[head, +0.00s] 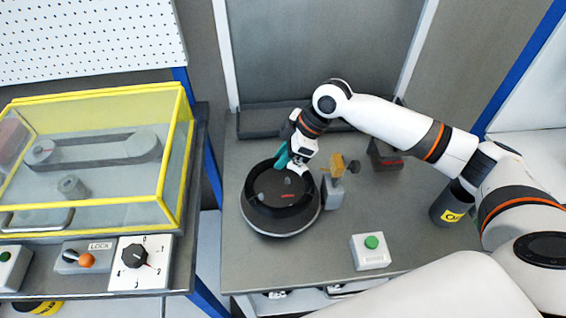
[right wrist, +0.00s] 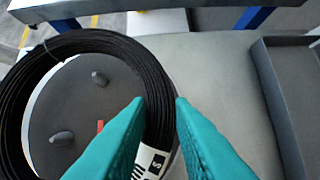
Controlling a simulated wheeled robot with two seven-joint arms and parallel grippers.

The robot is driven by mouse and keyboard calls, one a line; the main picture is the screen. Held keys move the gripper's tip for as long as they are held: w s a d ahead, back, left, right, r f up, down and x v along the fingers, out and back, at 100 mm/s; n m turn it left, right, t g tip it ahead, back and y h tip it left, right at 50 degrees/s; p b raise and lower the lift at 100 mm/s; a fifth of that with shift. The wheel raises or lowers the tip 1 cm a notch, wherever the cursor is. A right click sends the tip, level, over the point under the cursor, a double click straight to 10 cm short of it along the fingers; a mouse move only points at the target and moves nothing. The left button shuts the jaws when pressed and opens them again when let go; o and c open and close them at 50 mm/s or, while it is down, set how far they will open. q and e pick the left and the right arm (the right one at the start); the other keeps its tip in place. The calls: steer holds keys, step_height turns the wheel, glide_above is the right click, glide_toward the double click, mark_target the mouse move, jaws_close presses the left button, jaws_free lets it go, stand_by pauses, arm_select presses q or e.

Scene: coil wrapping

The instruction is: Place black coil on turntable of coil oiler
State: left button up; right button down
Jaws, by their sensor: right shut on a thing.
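The black coil (head: 262,218) is at the round turntable (head: 286,235) of the coil oiler, on the middle table. In the right wrist view the coil (right wrist: 110,42) rings the grey plate (right wrist: 75,105) with its two pegs. I cannot tell whether it rests fully on the turntable. My right gripper (head: 283,158) is at the coil's far side. In the right wrist view its teal fingers (right wrist: 160,99) straddle the coil's right side, shut on it. A white label shows on the coil by the fingers. My left gripper is not in view.
A small grey post with a brown block (head: 335,188) stands close right of the turntable. A green button box (head: 370,251) is in front, a black canister (head: 452,205) at right. A yellow-framed case (head: 100,203) stands on the left table. The table's front left is clear.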

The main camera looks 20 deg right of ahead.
steer(key=shift+f, duration=1.5)
steer(key=c, duration=1.3)
jaws_free()
steer(key=shift+s, duration=0.1)
steer(key=shift+o, duration=0.2)
steer(key=b+v, duration=0.1)
steer(key=v, duration=1.1)
steer(key=shift+a, duration=0.1)
